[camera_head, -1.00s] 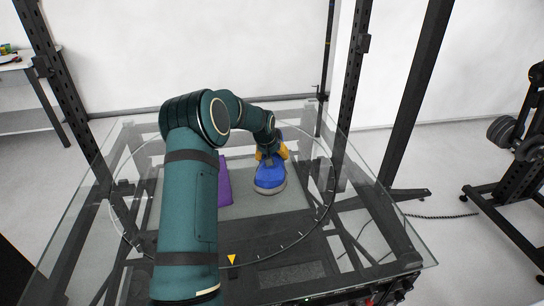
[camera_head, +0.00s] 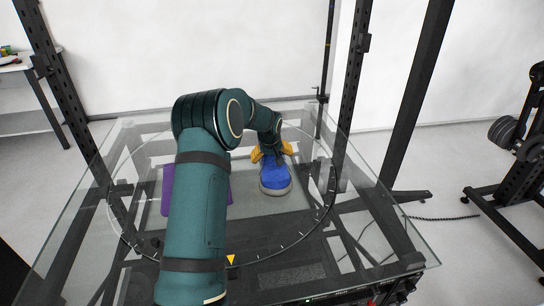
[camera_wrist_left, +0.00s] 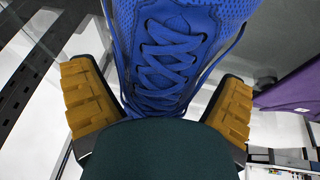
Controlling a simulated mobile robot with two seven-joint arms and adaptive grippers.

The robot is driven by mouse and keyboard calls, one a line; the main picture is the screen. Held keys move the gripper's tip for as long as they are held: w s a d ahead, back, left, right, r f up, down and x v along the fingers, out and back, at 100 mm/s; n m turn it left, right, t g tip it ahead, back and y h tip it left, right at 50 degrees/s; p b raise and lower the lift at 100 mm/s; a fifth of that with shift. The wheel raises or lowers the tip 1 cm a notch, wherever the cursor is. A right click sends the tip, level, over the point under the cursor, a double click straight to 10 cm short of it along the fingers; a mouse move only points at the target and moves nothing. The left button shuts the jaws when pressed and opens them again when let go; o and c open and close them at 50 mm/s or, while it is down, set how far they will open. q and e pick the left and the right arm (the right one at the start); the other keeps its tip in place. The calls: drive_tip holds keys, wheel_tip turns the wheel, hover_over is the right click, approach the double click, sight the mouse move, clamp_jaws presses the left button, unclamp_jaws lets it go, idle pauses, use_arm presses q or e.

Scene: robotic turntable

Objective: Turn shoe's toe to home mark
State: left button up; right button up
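The blue shoe (camera_head: 275,176) with a grey toe rim stands on the round glass turntable (camera_head: 300,215), right of its middle. Its toe points toward the front edge. A yellow triangle mark (camera_head: 231,260) lies at the front, left of the toe's direction. My left gripper (camera_head: 271,153) reaches over the shoe from behind, with yellow finger pads on either side. In the left wrist view the laced shoe (camera_wrist_left: 165,55) lies between the spread pads, with gaps showing beside it. The gripper (camera_wrist_left: 160,105) looks open. My right gripper is not in view.
A purple block (camera_head: 168,188) is on the turntable left of the shoe, partly hidden by my left arm; it also shows in the left wrist view (camera_wrist_left: 290,92). Black frame posts (camera_head: 405,110) stand around the glass table. The glass right of the shoe is clear.

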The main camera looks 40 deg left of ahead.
use_arm(q)
drive_tip(key=v, duration=1.2)
